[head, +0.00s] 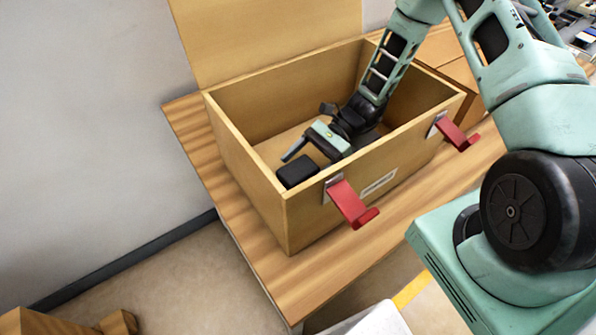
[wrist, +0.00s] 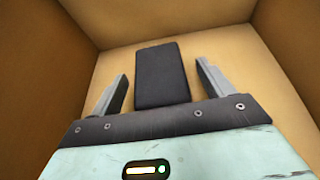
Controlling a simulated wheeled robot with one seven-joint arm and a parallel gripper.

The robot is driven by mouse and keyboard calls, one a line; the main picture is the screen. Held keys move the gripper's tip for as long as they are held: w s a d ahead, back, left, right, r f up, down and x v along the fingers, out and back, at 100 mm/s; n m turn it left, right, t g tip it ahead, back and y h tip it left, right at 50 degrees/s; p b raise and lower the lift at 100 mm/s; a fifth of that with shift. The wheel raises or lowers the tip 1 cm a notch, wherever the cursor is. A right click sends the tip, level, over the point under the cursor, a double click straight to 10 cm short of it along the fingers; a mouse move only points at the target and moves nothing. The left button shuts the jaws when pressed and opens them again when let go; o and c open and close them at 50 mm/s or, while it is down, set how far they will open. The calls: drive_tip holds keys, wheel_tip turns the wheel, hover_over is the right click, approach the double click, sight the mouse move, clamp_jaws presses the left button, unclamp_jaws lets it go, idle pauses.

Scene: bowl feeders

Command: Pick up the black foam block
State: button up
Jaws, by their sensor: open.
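The black foam block (head: 297,171) lies on the floor of the wooden box (head: 240,170), in its near-left part. In the wrist view the block (wrist: 162,74) is a dark upright rectangle between and ahead of the two fingers. My gripper (head: 299,152) reaches down inside the box, beside the block. In the wrist view my gripper (wrist: 161,88) is open, with one finger to each side of the block's lower part and a gap on both sides.
The box stands on a wooden table (head: 235,205), with its lid (head: 265,35) raised at the back. Red latches (head: 350,203) stick out from the front wall. The box walls surround my gripper closely. A grey wall (head: 90,110) is at the left.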

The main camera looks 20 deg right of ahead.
drive_tip(key=shift+x, duration=1.35)
drive_tip(key=c, duration=1)
drive_tip(key=shift+c, duration=0.3)
drive_tip(key=shift+r, duration=0.15)
